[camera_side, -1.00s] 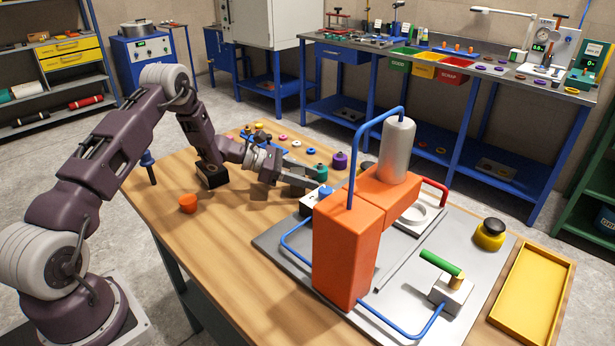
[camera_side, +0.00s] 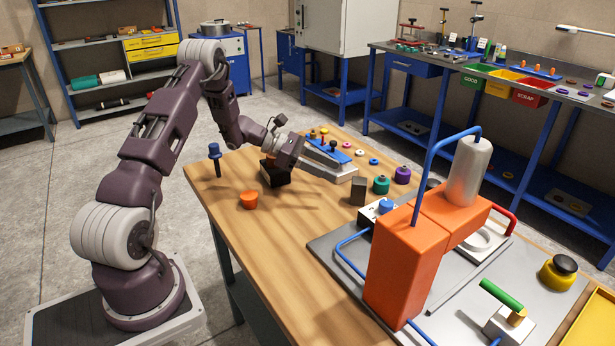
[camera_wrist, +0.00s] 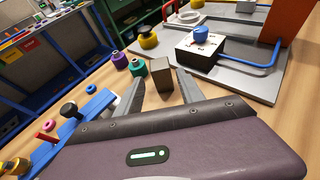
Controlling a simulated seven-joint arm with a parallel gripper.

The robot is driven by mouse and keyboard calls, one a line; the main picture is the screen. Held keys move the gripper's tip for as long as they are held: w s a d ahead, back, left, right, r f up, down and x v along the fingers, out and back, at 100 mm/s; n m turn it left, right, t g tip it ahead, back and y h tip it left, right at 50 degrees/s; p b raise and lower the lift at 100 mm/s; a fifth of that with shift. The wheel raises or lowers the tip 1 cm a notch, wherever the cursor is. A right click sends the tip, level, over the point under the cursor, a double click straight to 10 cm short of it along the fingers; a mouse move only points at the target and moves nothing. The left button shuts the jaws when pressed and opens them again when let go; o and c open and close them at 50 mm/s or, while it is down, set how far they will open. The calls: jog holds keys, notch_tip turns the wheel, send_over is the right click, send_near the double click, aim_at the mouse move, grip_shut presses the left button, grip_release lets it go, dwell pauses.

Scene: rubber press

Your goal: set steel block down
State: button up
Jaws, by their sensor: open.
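The steel block (camera_side: 358,191), a small dark grey upright block, stands on the wooden table in the side view, left of the blue-knobbed control box. It also shows in the wrist view (camera_wrist: 160,76), just beyond and between my fingertips. My gripper (camera_side: 350,175) is low over the table, its long grey fingers pointing right at the block. In the wrist view my gripper (camera_wrist: 160,86) is open, with a finger to either side and wood showing between them. I see no finger touching the block, though the exact gap is hard to judge.
Green (camera_side: 381,186) and purple (camera_side: 402,175) pieces stand behind the block. A black holder (camera_side: 275,174) and orange cup (camera_side: 249,200) are left. The front table is clear.

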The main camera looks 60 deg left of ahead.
jog(key=s+d+r+m+g+y, duration=0.1)
jog(key=s+d+r+m+g, duration=0.3)
jog(key=s+d+r+m, duration=0.5)
jog(key=s+d+r+m+g+y, duration=0.1)
jog(key=s+d+r+m+g, duration=0.3)
jog(key=d+r, duration=0.5)
jog(key=s+d+m+t+y, duration=0.2)
jog(key=s+m+t+y, duration=0.2)
jog(key=s+m, duration=1)
jog(key=s+y, duration=0.3)
jog(key=s, duration=0.3)
jog(key=shift+y, duration=0.3)
